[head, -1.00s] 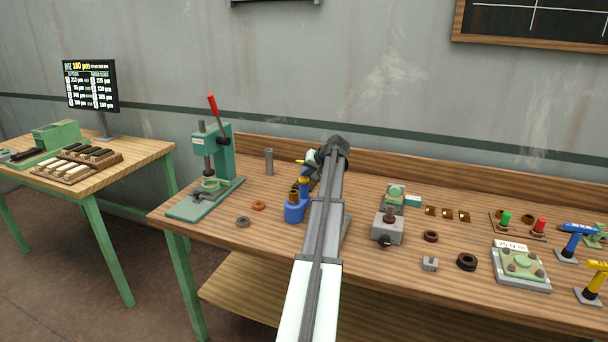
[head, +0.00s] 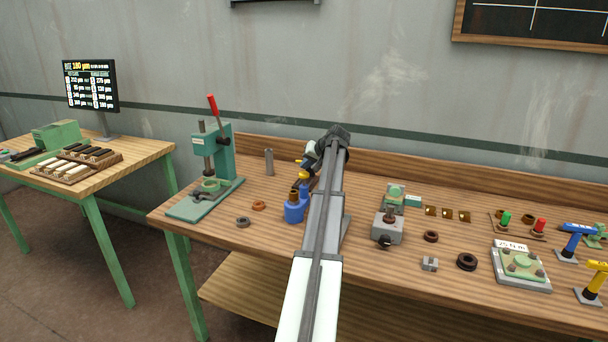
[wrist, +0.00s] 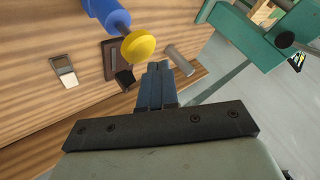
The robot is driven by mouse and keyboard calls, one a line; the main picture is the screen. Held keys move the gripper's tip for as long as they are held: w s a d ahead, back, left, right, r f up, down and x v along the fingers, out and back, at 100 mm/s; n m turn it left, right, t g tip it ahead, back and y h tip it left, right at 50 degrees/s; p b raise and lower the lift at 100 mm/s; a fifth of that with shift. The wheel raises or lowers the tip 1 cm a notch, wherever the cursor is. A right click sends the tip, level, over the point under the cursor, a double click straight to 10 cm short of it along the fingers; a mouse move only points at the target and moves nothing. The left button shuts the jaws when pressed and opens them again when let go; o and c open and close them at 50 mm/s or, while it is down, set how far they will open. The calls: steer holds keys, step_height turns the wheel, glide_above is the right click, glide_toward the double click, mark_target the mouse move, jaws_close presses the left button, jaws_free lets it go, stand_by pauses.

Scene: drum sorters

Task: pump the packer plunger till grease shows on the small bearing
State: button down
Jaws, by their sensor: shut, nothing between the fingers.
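The packer is a blue body (head: 294,212) on the bench, left of my arm, with a brownish ring-like piece on top at its left. Its plunger has a yellow knob (head: 303,176), partly crowded by my gripper in the head view. I cannot identify the small bearing for certain, and no grease is discernible.
A green press (head: 212,160) with a red lever stands left of the packer. A copper ring (head: 259,205) and a grey ring (head: 243,222) lie in front. A grey post (head: 269,162) stands behind. A grey block fixture (head: 387,229) stands to the right.

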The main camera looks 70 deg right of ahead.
mark_target(306, 174)
steer(key=shift+r, duration=0.1)
steer(key=shift+r, duration=2.4)
